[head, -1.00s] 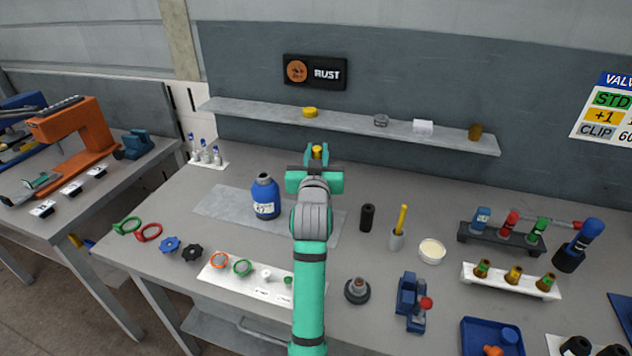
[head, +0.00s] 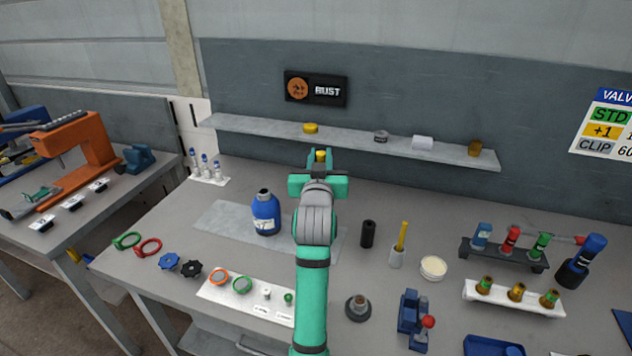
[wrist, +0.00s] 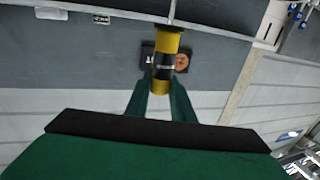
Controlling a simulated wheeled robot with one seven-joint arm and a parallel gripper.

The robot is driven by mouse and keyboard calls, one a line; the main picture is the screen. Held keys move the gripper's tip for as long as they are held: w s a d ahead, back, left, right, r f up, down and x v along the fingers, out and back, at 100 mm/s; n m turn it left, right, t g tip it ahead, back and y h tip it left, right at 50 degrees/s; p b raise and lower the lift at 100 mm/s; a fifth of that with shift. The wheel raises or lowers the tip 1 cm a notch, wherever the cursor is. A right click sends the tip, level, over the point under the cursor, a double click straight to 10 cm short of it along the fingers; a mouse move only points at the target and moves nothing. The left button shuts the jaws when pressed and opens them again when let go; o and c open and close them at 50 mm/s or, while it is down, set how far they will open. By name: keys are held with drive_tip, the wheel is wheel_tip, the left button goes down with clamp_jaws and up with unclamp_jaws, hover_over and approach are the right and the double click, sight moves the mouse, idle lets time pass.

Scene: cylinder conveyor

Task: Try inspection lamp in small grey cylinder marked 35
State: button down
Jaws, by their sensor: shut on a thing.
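My gripper (head: 320,170) is raised above the bench, seen from behind at the middle of the head view. I see no small grey cylinder marked 35 in these views.
A wall shelf (head: 350,141) with small items runs behind my gripper. A black cylinder (head: 368,234) and a grey holder with a yellow stick (head: 397,256) stand to the right. A white strip (head: 225,294) with rings lies in front left. Bare grey mat surrounds the blue cylinder.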

drive_tip(key=shift+a+r, duration=0.2)
drive_tip(key=shift+r, duration=0.3)
drive_tip(key=shift+a+r, duration=0.15)
drive_tip(key=shift+r, duration=0.35)
drive_tip(key=shift+w+r, duration=0.15)
drive_tip(key=shift+r, duration=0.6)
drive_tip(key=shift+w+r, duration=0.1)
drive_tip(key=shift+r, duration=0.6)
drive_tip(key=shift+s+d+r, duration=0.15)
drive_tip(key=shift+d+r, duration=0.1)
drive_tip(key=shift+r, duration=0.2)
drive_tip(key=shift+s+d+r, duration=0.1)
drive_tip(key=shift+d+r, duration=0.1)
drive_tip(key=shift+r, duration=0.2)
drive_tip(key=shift+a, duration=0.45)
